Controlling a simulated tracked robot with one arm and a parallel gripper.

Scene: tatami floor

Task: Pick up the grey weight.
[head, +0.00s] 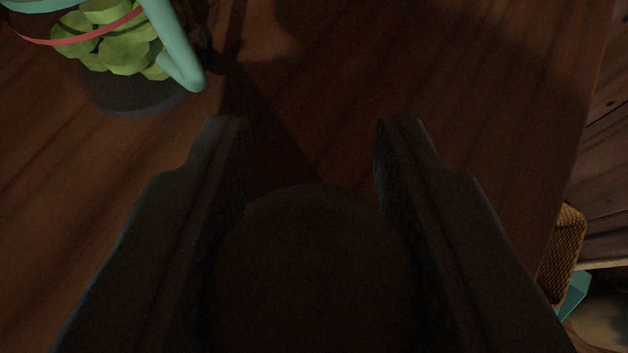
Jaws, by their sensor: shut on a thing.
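My gripper (312,150) points forward over a dark brown wooden surface, seen from behind in the head view. Its two dark fingers stand apart on either side of a dark rounded object (314,265), which I take to be the grey weight. The fingers are shut on it. It fills the space between them from the bottom edge of the picture to a little short of the fingertips. It is in deep shadow, so its colour is hard to tell, and its lower part is out of the picture.
At the top left stands a thing with green rounded lumps (125,45), a teal frame (178,50), a red band and a dark round base (135,95). At the right edge are a yellowish meshed block (562,250) and a teal piece (575,293). The wooden surface (450,90) ahead is clear.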

